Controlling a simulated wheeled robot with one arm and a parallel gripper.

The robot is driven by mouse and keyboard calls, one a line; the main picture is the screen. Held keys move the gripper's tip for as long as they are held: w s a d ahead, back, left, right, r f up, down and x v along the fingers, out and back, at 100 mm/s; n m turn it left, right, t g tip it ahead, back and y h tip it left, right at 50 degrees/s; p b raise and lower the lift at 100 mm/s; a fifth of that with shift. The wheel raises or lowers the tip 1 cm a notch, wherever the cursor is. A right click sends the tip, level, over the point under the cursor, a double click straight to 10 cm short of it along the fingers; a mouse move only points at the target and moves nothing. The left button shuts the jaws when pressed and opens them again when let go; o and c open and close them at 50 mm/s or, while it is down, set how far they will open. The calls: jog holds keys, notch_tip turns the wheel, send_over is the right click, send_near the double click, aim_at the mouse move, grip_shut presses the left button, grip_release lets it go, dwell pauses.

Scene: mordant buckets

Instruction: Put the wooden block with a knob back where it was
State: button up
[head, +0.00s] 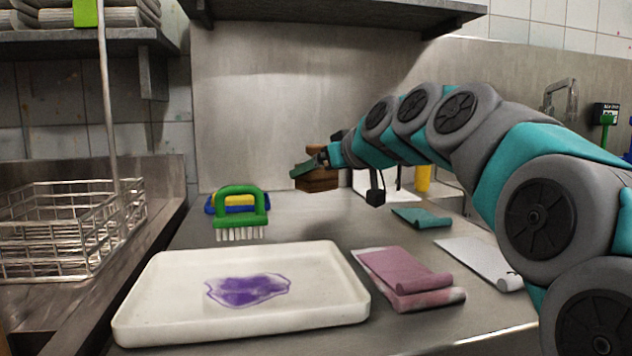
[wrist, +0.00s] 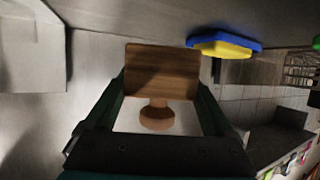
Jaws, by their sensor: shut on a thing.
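The wooden block with a knob (wrist: 162,68) is brown, with a flat block part and a round knob (wrist: 157,116) on the side toward my wrist. My gripper (wrist: 161,88) is shut on it, with one dark finger at each side of the block. In the head view the block (head: 318,183) shows partly behind my gripper (head: 309,167), near the steel back panel, past the green brush. It appears to be above the counter; I cannot tell whether its underside touches anything.
A white tray (head: 150,312) with a purple stain is at the front. A green brush (head: 241,200) stands before a blue-and-yellow item (head: 210,207). Pink cloths (head: 405,272), a teal cloth (head: 422,217) and a wire basket (head: 60,225) flank it. A shelf (head: 335,14) hangs above.

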send_over(317, 200)
jog(key=shift+w+f+p, duration=0.25)
jog(key=shift+f+p, duration=0.1)
jog(key=shift+p, duration=0.05)
jog(key=shift+f, duration=1.7)
jog(key=shift+f, duration=0.2)
jog(key=o, duration=1.2)
jog(key=shift+o, duration=0.2)
jog(key=shift+r, duration=0.2)
jog(key=b+v, duration=0.1)
jog(key=v, duration=1.1)
jog(key=shift+f, duration=0.1)
